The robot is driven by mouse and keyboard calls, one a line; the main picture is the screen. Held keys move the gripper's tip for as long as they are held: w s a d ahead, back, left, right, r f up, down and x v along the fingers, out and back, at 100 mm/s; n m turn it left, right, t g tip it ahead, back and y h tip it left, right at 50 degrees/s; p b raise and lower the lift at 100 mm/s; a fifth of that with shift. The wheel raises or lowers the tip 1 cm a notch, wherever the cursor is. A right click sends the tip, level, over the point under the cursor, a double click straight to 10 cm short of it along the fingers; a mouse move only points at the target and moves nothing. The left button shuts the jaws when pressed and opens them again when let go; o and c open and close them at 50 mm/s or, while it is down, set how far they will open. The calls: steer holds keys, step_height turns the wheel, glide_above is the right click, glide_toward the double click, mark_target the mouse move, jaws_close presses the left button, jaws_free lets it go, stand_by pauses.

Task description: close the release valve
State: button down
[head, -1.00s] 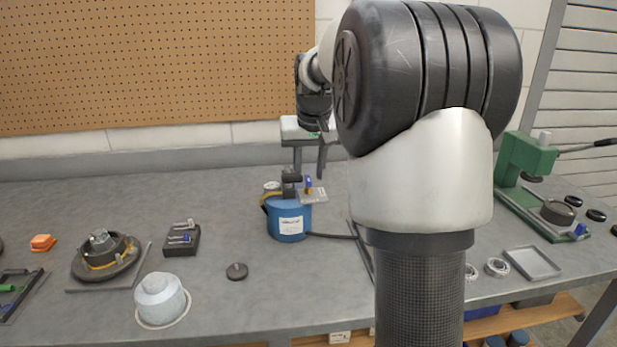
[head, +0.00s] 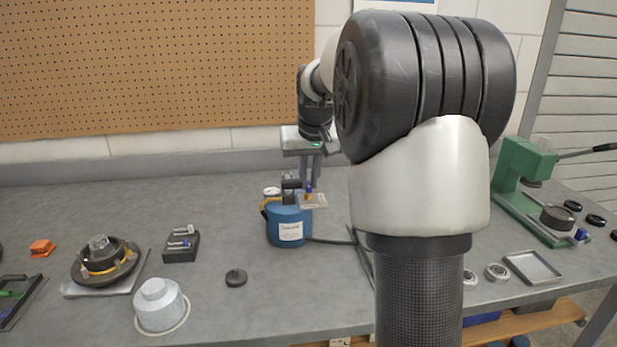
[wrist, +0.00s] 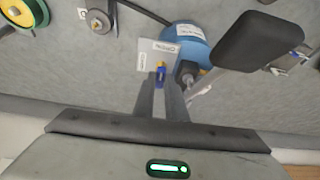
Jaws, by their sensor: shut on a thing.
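A blue hydraulic pump (head: 289,231) stands on the bench, with a pale label plate (head: 318,203) at its upper right. The release valve's small blue-and-yellow handle (head: 309,191) stands up at this plate. My gripper (head: 310,182) points down over it. In the wrist view the valve handle (wrist: 160,74) lies between the tips of my gripper (wrist: 161,82), which is shut on it. The plate (wrist: 160,54) carries labels that seem to read OPEN and CLOSED. The handle's lower part is hidden, so I cannot tell its exact turn. The pump (wrist: 183,42) shows beyond.
A black pump part (head: 291,190) rises close beside the valve. A dark hose (head: 331,241) runs right from the pump. A green press (head: 524,185) stands at the right.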

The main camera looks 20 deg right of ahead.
steer(key=n+p, duration=0.1)
steer(key=n+y+p, duration=0.1)
steer(key=n, duration=0.1)
steer(key=shift+d+r+n+p, duration=0.15)
steer(key=shift+d+n+p, duration=0.15)
steer(key=n+y+p, duration=0.1)
steer(key=n, duration=0.1)
steer(key=n+y+p, duration=0.1)
steer(key=n, duration=0.1)
steer(key=shift+w+d+n+p, duration=0.1)
steer(key=shift+d+n+p, duration=0.1)
steer(key=shift+n+p, duration=0.15)
steer(key=n+g+y+p, duration=0.1)
steer(key=n+p, duration=0.1)
steer(key=n, duration=0.1)
steer(key=n+y+p, duration=0.1)
steer(key=n+p, duration=0.1)
steer(key=n, duration=0.1)
steer(key=shift+w+d+g+p, duration=0.2)
steer(key=shift+g+p, duration=0.2)
steer(key=shift+w+n+g+p, duration=0.15)
steer(key=shift+n+g+p, duration=0.35)
steer(key=shift+n+p, duration=0.85)
steer(key=shift+n, duration=0.3)
steer(key=c, duration=1.8)
jaws_free()
